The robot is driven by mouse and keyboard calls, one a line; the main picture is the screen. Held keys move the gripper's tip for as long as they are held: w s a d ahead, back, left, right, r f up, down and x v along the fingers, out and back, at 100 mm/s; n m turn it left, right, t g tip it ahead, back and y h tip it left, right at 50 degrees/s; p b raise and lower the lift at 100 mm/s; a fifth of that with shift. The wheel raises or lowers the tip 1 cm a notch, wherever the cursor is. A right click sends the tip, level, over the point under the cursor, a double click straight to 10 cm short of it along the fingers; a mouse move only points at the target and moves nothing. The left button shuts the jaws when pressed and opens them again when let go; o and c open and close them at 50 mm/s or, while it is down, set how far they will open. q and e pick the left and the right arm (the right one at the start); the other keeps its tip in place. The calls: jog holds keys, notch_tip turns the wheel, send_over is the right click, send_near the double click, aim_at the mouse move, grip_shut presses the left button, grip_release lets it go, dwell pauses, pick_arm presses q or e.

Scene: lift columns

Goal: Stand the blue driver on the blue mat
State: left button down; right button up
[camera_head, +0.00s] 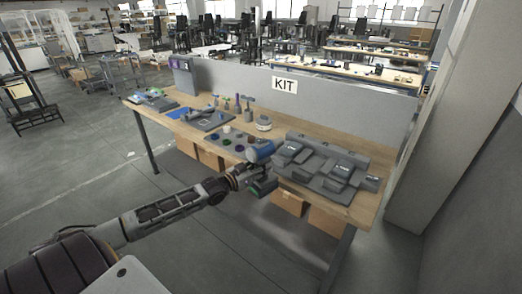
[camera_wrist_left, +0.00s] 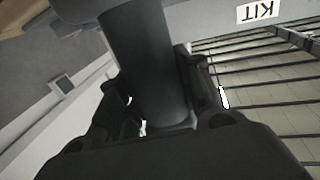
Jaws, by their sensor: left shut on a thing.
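The blue driver (camera_head: 261,150) shows above the front edge of the bench, its blue part toward the camera side of the grey foam. My left gripper (camera_head: 259,176) is shut on it. In the left wrist view a thick dark grey cylinder (camera_wrist_left: 145,60) stands between the fingers (camera_wrist_left: 155,110), which close on both its sides; its far end is cut off by the top of the frame. The blue mat (camera_head: 177,113) lies flat on the left part of the bench, well left of my gripper. My right gripper is in neither view.
The wooden bench (camera_head: 352,214) carries a grey foam block (camera_head: 357,187) at right, a white round item (camera_head: 263,124), several small upright tools (camera_head: 238,102) and a dark tray (camera_head: 205,120). A grey panel with a KIT sign (camera_head: 284,85) stands behind. Cardboard boxes (camera_head: 288,201) sit below.

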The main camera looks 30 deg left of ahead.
pick_arm(q)
jog(key=s+d+f+m+g+h, duration=0.1)
jog(key=s+d+f+m+h, duration=0.15)
jog(key=s+d+f, duration=0.7)
jog(key=s+d+f+n+t+y, duration=0.1)
jog(key=s+d+f+n+y, duration=0.1)
jog(key=d+n+y, duration=0.3)
jog(key=shift+s+d+f+n+t+y, duration=0.2)
jog(key=shift+s+d+n+t+y, duration=0.3)
jog(key=shift+d+y, duration=0.65)
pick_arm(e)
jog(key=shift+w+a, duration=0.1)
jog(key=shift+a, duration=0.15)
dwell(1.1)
